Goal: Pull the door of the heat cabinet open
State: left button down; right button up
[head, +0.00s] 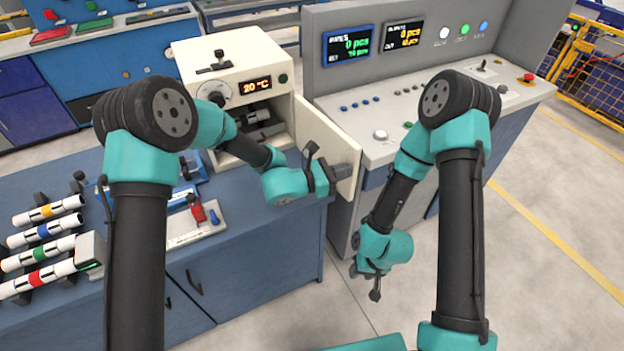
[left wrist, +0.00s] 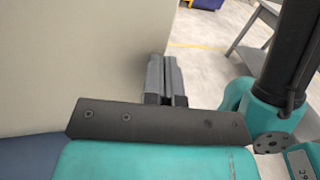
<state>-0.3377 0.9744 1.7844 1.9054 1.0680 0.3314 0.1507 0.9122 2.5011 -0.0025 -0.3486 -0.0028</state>
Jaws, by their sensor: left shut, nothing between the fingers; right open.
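The cream heat cabinet (head: 235,75) stands on the blue bench in the head view, its display reading 20 °C. Its door (head: 322,130) stands open, swung out to the right, and the dark interior with grey parts shows. My left gripper (head: 342,173) is shut and empty, in front of the visible face of the door near its free edge. In the left wrist view its closed fingers (left wrist: 165,78) lie beside a cream panel; whether they touch it I cannot tell. My right gripper (head: 374,283) is open and empty, hanging low over the floor.
The grey control console (head: 400,110) stands right behind the door, with little room between. Several banded pipes (head: 45,230) lie on a rack at the left. A small fixture with a red part (head: 198,210) sits on the bench. Free floor lies at the right.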

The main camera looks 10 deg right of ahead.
pick_arm(q)
jog(key=shift+d, duration=0.25)
jog(key=shift+a, duration=0.1)
jog(key=s+a, duration=0.5)
jog(key=a, duration=0.6)
jog(key=s+a, duration=0.4)
jog(key=a, duration=0.6)
jog(key=shift+s+a, duration=0.35)
jog(key=shift+a, duration=0.05)
